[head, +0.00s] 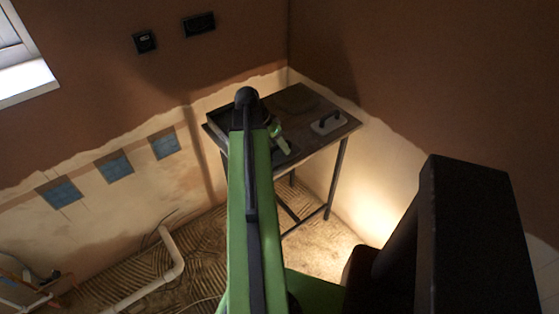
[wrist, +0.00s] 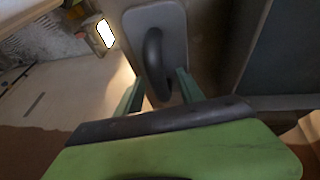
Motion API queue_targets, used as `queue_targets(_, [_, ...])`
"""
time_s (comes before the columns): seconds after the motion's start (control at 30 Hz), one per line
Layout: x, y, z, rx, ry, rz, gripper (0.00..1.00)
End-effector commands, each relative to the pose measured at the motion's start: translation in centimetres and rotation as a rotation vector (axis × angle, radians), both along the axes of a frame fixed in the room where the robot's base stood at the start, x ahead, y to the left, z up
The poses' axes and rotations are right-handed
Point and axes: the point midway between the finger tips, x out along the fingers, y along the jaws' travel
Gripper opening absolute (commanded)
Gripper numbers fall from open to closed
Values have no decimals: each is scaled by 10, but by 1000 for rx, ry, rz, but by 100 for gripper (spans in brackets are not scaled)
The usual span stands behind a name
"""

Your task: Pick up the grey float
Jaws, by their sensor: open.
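The grey float (head: 321,126) lies on the dark table at its right side, with a dark handle on top. In the wrist view the float (wrist: 133,20) is a pale grey plate at the top centre, its curved dark handle (wrist: 153,55) running up and down the picture. My gripper (wrist: 158,86) is open, with a green finger on each side of the handle's lower end in the picture; I cannot tell whether they touch it. In the head view my gripper (head: 281,139) is left of the float, partly hidden by my arm.
The dark table (head: 345,130) stands in the wall corner on thin legs. A raised-edged dark tray or board (head: 222,114) is at its left, partly hidden by my arm. A white pipe (head: 150,287) lies on the ridged floor at left. A bright light (wrist: 106,34) shows beyond the table.

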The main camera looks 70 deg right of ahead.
Motion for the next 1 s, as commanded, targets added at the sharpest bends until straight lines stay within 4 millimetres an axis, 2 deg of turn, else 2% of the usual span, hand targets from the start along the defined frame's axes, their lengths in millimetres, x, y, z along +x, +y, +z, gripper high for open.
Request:
queue_targets(0.03, [-1, -1, -6, 0, 0, 0, 45])
queue_targets(0.2, [-1, -1, -2, 0, 0, 0, 45])
queue_targets(0.23, [-1, -1, -2, 0, 0, 0, 42])
queue_targets(0.57, [-1, -1, -2, 0, 0, 0, 0])
queue_targets(1.0, [-1, -1, -2, 0, 1, 0, 0])
